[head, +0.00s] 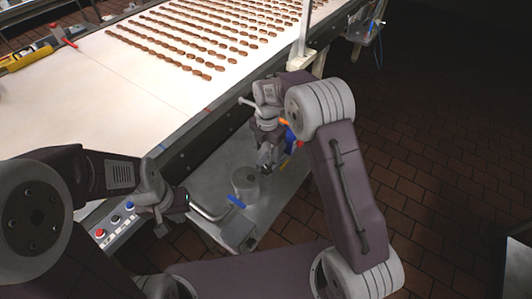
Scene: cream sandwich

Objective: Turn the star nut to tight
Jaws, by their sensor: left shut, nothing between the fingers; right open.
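No star nut can be made out with certainty. A small blue handle-like part (237,201) sits at the front of a grey cylindrical fitting (246,182) on the metal machine table. A blue part (292,137) with small orange pieces shows just right of my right gripper (265,163), partly hidden by it. My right gripper points down above the table, behind the grey fitting; it is open, and contact is too small to judge. My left gripper (181,207) is shut and empty, left of the blue handle-like part, near the control box.
A white conveyor (110,85) with rows of brown biscuits fills the upper left. A control box (115,222) with red and blue buttons is beside my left gripper. The metal table (215,172) has some bare surface. Dark tiled floor (440,160) lies open at right.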

